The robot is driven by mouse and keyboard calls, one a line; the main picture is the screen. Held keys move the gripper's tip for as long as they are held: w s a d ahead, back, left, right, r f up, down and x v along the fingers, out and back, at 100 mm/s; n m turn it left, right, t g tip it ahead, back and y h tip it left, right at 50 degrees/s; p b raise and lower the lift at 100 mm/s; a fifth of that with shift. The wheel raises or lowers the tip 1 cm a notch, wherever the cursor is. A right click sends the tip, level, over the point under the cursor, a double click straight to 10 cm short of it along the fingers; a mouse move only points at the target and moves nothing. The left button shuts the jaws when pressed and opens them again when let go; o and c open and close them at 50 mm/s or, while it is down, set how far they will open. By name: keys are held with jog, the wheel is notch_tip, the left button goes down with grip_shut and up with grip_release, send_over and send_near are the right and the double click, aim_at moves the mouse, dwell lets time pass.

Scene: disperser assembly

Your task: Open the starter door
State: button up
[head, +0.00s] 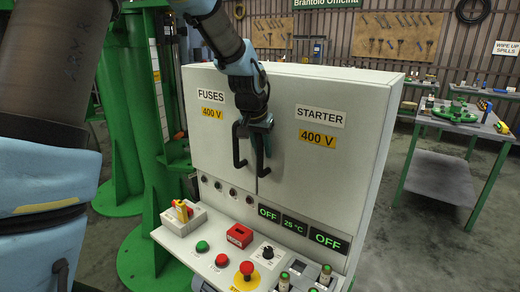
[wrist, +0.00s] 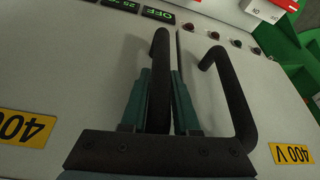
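The starter door (head: 317,165) is the right door of a light grey cabinet, labelled STARTER and 400 V. It looks closed, level with the fuses door (head: 212,140) on the left. My gripper (head: 262,150) is at the starter door's black handle, close to the door face. In the wrist view my gripper (wrist: 160,90) has its green fingers on both sides of the starter handle (wrist: 160,60), with little or no gap. The fuses handle (wrist: 238,100) stands just beside, outside the fingers. In the head view my gripper largely hides the starter handle.
Below the doors, a control panel (head: 215,245) juts out with buttons, a red emergency stop (head: 247,268) and displays reading OFF. A green frame (head: 125,110) stands at the left. A workbench (head: 450,125) is at the right, with open floor between it and the cabinet.

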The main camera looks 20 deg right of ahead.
jog(key=shift+s+a, duration=0.2)
jog(key=shift+s, duration=0.05)
jog(key=shift+c, duration=1.4)
grip_shut()
jog(key=shift+w+f, duration=0.1)
jog(key=shift+w, duration=0.05)
